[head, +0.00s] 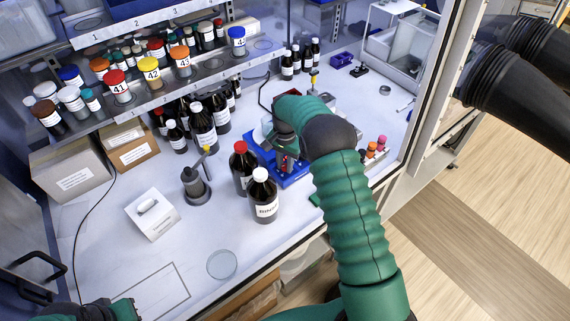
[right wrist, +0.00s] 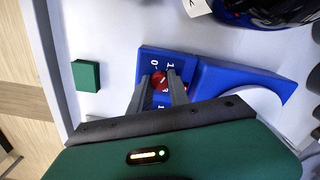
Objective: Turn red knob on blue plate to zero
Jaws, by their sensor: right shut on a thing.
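The blue plate (right wrist: 207,78) lies on the white bench, and its edge also shows in the head view (head: 296,180). Its red knob (right wrist: 160,82) sits between the fingers of my right gripper (right wrist: 160,84), which is shut on it. White marks, including a 0, are printed on the plate around the knob. The knob's exact pointing is too small to tell. In the head view my right gripper (head: 286,158) reaches down over the plate. Part of my left arm shows at the bottom left corner; its fingers cannot be made out.
A white-capped brown bottle (head: 264,196) and a red-capped one (head: 243,168) stand close left of the plate. A green block (right wrist: 87,76) lies beside it. A shelf of labelled jars (head: 152,74) is at the back left. The front left bench is mostly clear.

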